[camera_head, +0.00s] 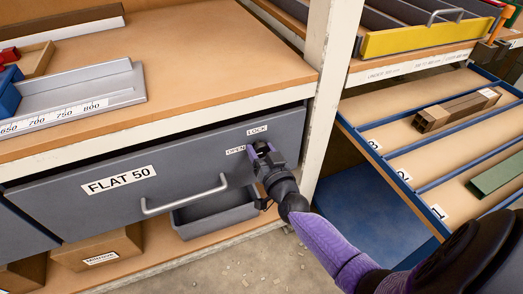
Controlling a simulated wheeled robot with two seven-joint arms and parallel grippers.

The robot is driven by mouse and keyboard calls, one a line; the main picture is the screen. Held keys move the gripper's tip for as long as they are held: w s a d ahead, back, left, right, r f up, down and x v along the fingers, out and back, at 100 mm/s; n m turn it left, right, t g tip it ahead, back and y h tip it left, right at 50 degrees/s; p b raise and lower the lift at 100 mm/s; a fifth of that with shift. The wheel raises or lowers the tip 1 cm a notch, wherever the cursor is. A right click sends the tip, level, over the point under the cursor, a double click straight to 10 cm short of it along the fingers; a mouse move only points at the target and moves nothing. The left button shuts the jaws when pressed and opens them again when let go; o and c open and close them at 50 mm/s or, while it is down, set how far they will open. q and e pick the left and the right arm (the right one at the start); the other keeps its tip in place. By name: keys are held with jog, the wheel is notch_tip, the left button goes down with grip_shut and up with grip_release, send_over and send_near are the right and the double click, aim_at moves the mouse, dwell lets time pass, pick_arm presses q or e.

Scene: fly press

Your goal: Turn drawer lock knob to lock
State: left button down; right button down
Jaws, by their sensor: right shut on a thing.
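The grey drawer (90,212) labelled "FLAT 50" is shut under the wooden worktop, with a pale bar handle (185,199) on its front. "LOCK" and "OPEN" labels sit near the drawer's upper right. My right gripper (260,150) is at the drawer front, just below the "LOCK" label and right of "OPEN". It is shut on the drawer lock knob, which is mostly hidden behind the fingers, so its turn angle cannot be told. My left gripper is not in view.
A white upright post (326,85) stands close right of my right gripper. Beyond it is a blue-edged tray (395,172) with numbered lanes holding bars. A grey bin (215,213) sits on the shelf below the drawer. A ruler stop (85,98) lies on the worktop.

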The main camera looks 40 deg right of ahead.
jog(key=shift+m, duration=0.3)
jog(key=m, duration=0.5)
jog(key=shift+m, duration=0.4)
jog(key=m, duration=0.8)
jog(key=shift+a+b, duration=0.1)
jog(key=shift+b, duration=0.25)
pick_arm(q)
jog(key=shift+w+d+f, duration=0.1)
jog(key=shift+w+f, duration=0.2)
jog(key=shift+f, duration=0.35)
pick_arm(e)
jog(key=shift+m, duration=1.6)
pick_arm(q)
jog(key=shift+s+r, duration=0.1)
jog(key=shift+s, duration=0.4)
pick_arm(e)
jog(key=shift+m, duration=0.3)
